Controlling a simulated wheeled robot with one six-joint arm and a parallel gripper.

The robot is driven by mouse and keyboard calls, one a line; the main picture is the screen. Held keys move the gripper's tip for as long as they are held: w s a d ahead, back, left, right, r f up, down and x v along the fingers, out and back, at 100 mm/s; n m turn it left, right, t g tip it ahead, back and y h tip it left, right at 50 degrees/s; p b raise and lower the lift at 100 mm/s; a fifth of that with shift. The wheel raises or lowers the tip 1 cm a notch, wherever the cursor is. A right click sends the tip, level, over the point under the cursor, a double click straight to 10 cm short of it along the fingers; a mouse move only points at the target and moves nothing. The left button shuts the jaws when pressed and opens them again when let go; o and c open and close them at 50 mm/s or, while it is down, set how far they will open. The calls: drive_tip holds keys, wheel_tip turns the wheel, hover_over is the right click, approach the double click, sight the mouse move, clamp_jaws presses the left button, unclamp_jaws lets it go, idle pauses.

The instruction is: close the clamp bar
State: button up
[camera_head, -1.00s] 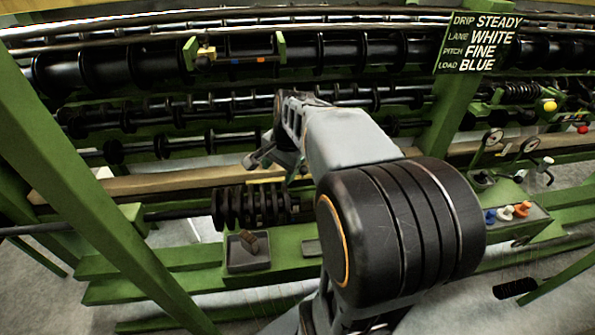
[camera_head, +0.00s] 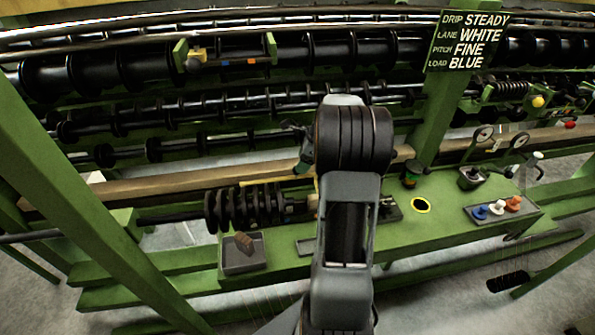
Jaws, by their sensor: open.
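A thin yellow bar (camera_head: 278,182), which may be the clamp bar, lies above the black ribbed spool (camera_head: 245,207) on the green bench; its right end runs behind my arm. I cannot tell whether it is raised or down. My gripper (camera_head: 294,130) is open, small and dark, just left of my arm's big black joint. It is above and slightly right of the yellow bar, apart from it in the picture. Part of the gripper is hidden by the arm, and no object shows between its fingers.
A grey tray (camera_head: 243,267) with a brown block (camera_head: 244,242) sits front left. Black roller rows (camera_head: 240,103) run behind. A green post (camera_head: 75,200) slants at left.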

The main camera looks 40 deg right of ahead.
drive_tip(key=shift+x, duration=2.6)
drive_tip(key=shift+c, duration=0.2)
clamp_jaws()
